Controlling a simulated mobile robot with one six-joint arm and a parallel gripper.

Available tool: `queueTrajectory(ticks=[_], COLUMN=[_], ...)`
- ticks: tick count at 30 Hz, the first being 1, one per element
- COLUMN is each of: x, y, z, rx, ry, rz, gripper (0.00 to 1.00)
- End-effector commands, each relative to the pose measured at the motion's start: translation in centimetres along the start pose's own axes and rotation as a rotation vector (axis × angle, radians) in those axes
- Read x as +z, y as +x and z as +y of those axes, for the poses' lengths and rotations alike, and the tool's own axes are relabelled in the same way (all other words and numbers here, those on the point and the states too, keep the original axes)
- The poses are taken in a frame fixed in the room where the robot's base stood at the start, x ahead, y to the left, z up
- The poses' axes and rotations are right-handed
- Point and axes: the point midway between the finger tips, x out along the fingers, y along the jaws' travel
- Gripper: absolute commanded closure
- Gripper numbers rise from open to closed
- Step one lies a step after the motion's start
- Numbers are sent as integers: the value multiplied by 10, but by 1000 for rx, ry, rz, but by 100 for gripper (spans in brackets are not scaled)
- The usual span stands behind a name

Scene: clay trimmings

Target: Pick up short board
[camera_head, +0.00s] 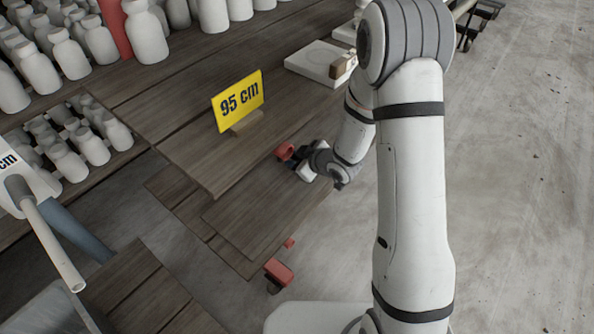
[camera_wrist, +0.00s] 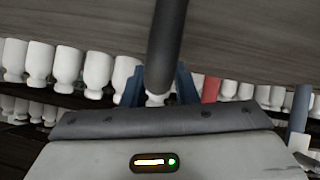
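A short dark wooden board (camera_head: 268,215) lies low beside the long bench in the head view, with another plank edge showing under its left side. I cannot tell for sure that it is the task's short board. My gripper (camera_head: 290,156) is at the board's far end, close to a red block (camera_head: 284,151); contact is unclear. In the wrist view, the blue fingers of my gripper (camera_wrist: 159,72) stand apart, with a dark rod in front partly hiding the gap. No board shows clearly held between them. A wooden surface (camera_wrist: 255,40) fills the top of that view.
A yellow "95 cm" sign (camera_head: 239,100) stands on the bench (camera_head: 180,110). White bottles (camera_head: 68,52) crowd the left shelves. A white slab (camera_head: 318,62) lies at the back.

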Motion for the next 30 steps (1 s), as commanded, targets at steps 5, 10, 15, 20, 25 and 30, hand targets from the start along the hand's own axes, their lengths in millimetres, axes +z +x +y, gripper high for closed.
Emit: queueTrajectory(ticks=[5, 10, 15, 20, 25, 30], x=[0, 0, 1, 1, 1, 1], y=[0, 0, 0, 0, 0, 0], z=[0, 0, 0, 0, 0, 0], rx=[0, 0, 0, -1, -1, -1], ry=[0, 0, 0, -1, -1, -1], rz=[0, -1, -1, -1, -2, -2], gripper=[88, 100, 100, 100, 100, 100])
